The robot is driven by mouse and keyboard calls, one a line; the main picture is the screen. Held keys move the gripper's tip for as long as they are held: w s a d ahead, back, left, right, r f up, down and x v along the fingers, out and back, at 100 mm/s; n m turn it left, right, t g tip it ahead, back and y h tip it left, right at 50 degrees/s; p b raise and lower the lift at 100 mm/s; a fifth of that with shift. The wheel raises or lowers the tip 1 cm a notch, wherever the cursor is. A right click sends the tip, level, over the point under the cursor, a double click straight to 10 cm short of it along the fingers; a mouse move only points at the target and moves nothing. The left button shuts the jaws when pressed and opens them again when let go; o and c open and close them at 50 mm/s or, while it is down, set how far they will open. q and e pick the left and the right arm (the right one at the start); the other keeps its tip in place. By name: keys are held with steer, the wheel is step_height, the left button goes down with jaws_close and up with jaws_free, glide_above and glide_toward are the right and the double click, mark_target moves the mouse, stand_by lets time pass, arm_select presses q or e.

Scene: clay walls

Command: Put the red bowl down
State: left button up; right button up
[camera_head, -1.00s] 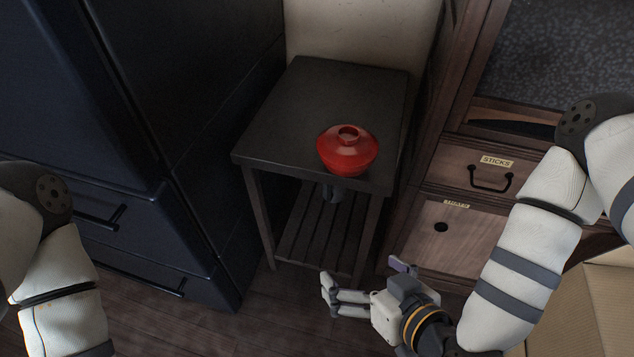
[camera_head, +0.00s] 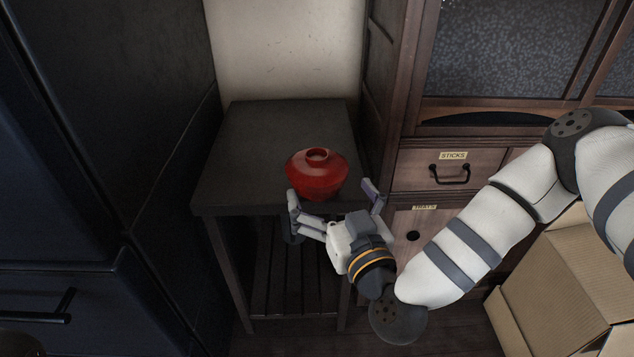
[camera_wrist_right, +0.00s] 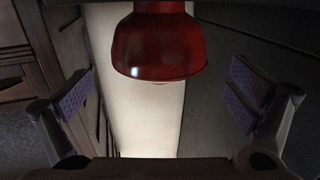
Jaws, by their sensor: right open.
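The red bowl (camera_head: 318,176), with a lid-like top and a round knob ring, sits upright on the dark side table (camera_head: 250,140), close to its front edge. My right gripper (camera_head: 332,197) is open and empty at the table's front edge, its fingers spread to either side of the bowl's near side. In the right wrist view the bowl (camera_wrist_right: 160,42) hangs into the top middle, between the two purple-padded fingers (camera_wrist_right: 163,95) and apart from both. My left gripper is not in view.
A dark cabinet (camera_head: 100,130) stands close on the table's left. A wooden drawer unit (camera_head: 410,170) with a drawer labelled STICKS stands on its right. A cardboard box (camera_head: 560,280) is at the lower right. The table top behind the bowl is clear.

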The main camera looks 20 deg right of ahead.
steer(key=w, duration=0.5)
steer(key=shift+b, duration=0.3)
steer(key=shift+s+r, duration=0.1)
steer(key=c, duration=0.9)
